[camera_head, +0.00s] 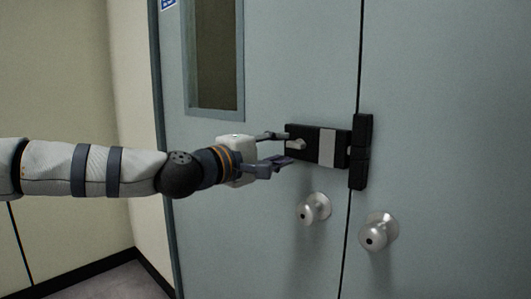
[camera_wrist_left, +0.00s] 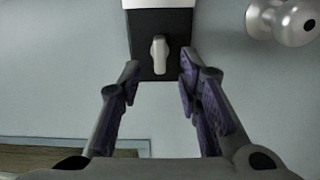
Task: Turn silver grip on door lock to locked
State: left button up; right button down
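The door lock (camera_head: 303,126) is a black box with a silver middle band (camera_head: 327,147), mounted on the grey-blue double door. Its silver grip (camera_head: 296,145) is at the lock's left end in the head view. In the left wrist view the silver grip (camera_wrist_left: 159,54) stands along the picture's vertical, on the black plate (camera_wrist_left: 140,25). My left gripper (camera_head: 284,148) is open, its two fingers apart on either side of the grip's line. In the left wrist view the fingertips (camera_wrist_left: 158,80) are close to the grip, with gaps on both sides. My right gripper is not in view.
Two round silver knobs sit below the lock, one on the left leaf (camera_head: 314,208) and one on the right leaf (camera_head: 379,231). A black catch (camera_head: 361,152) is at the door seam. A window (camera_head: 215,55) is at the upper left. The door surface around the lock is clear.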

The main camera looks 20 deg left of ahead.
pick_arm(q)
jog(key=v, duration=0.7)
jog(key=shift+s, duration=0.3)
jog(key=shift+a, duration=0.1)
